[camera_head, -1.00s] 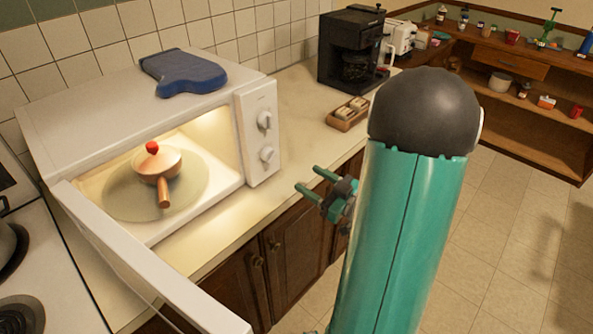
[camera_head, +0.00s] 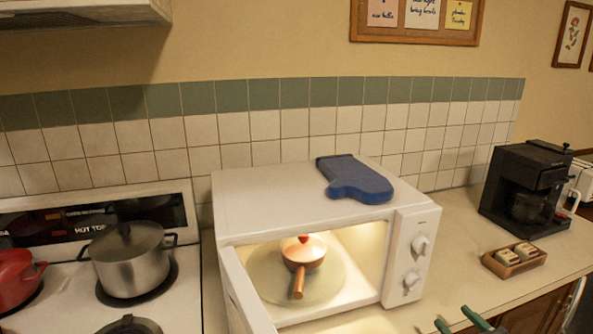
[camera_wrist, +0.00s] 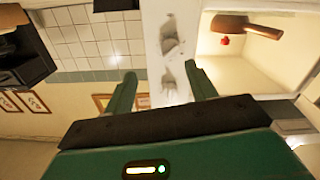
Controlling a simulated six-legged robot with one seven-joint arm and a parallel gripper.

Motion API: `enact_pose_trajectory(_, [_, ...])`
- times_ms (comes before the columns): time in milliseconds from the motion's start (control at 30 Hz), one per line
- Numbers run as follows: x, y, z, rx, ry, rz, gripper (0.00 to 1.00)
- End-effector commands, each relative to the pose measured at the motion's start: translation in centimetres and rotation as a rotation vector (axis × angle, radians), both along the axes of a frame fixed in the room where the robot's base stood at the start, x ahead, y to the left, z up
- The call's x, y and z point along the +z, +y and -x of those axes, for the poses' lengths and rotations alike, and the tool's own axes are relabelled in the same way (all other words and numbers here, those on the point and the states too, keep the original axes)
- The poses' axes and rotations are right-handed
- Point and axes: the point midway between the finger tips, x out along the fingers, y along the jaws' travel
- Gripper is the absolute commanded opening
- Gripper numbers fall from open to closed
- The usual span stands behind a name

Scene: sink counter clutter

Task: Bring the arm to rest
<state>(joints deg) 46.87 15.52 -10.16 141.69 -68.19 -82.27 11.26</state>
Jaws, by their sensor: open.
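My gripper (camera_head: 458,322) shows only at its fingertips at the bottom edge of the head view, in front of the counter to the right of the microwave. In the wrist view its two green fingers (camera_wrist: 160,88) stand wide apart with nothing between them. The white microwave (camera_head: 270,205) stands on the counter with its door open and its inside lit. A small pot with an orange-brown handle and a red knob (camera_head: 303,254) sits on the plate inside it; it also shows in the wrist view (camera_wrist: 245,27). The rest of my arm is out of the head view.
A blue oven mitt (camera_head: 355,180) lies on the microwave. The open door (camera_head: 243,295) juts forward. A black coffee maker (camera_head: 522,192) and a small wooden tray (camera_head: 497,268) stand at right. A stove with a steel pot (camera_head: 130,262) and a red pot (camera_head: 17,280) is at left.

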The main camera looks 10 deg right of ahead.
Motion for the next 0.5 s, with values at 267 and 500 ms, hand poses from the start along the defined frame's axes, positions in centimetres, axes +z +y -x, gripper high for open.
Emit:
enact_pose_trajectory(267, [4.1, 0.9, -4.9, -0.237, 0.194, 0.177, 0.56])
enact_pose_trajectory(500, [7.3, 3.8, -4.8, -0.410, 0.375, 0.178, 0.56])
